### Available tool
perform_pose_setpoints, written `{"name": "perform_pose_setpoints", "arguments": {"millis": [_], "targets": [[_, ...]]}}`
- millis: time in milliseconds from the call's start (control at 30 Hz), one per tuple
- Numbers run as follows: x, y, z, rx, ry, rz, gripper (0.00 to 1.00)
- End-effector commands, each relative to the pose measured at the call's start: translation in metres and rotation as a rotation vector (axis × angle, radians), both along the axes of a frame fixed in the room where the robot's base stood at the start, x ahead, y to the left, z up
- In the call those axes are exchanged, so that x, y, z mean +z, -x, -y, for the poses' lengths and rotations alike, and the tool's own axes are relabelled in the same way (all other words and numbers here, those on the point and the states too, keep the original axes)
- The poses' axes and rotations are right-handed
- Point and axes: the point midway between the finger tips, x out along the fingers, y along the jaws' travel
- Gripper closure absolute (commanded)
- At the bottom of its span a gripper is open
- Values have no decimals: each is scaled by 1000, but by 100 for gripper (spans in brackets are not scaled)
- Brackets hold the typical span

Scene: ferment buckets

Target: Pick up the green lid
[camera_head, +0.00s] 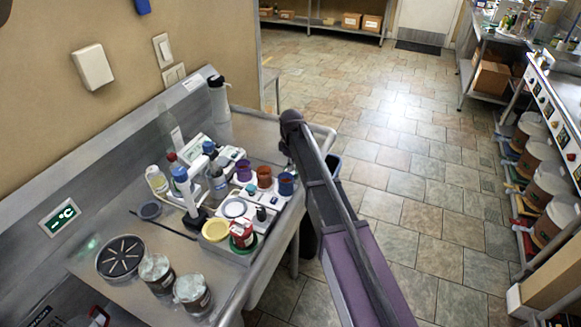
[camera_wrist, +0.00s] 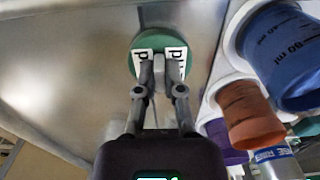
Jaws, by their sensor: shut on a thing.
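The green lid (camera_wrist: 150,40) is a round green disc at the top middle of the wrist view. White patches with dark lettering show on it, right at my fingertips. My gripper (camera_wrist: 160,68) is shut on the lid, with its two fingers close together and their tips over the disc. The fingers hide part of the lid. Whether it is clear of the metal surface, I cannot tell. In the head view my arm reaches to the right edge of the metal bench, and I cannot make out the held lid there.
Blue (camera_wrist: 285,50), orange (camera_wrist: 250,112) and purple (camera_wrist: 225,145) cups stand close on the right in the wrist view. The metal bench (camera_head: 125,286) also bears bottles, jars and a black round grate (camera_head: 121,257). Tiled floor (camera_head: 430,150) lies open to the right.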

Motion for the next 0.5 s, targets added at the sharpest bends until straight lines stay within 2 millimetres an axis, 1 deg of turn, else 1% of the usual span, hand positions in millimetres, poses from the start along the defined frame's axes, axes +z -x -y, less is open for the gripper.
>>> {"name": "perform_pose_setpoints", "arguments": {"millis": [267, 500], "targets": [[11, 0, 0, 0, 0, 0, 100], [31, 0, 0, 0, 0, 0, 100]]}}
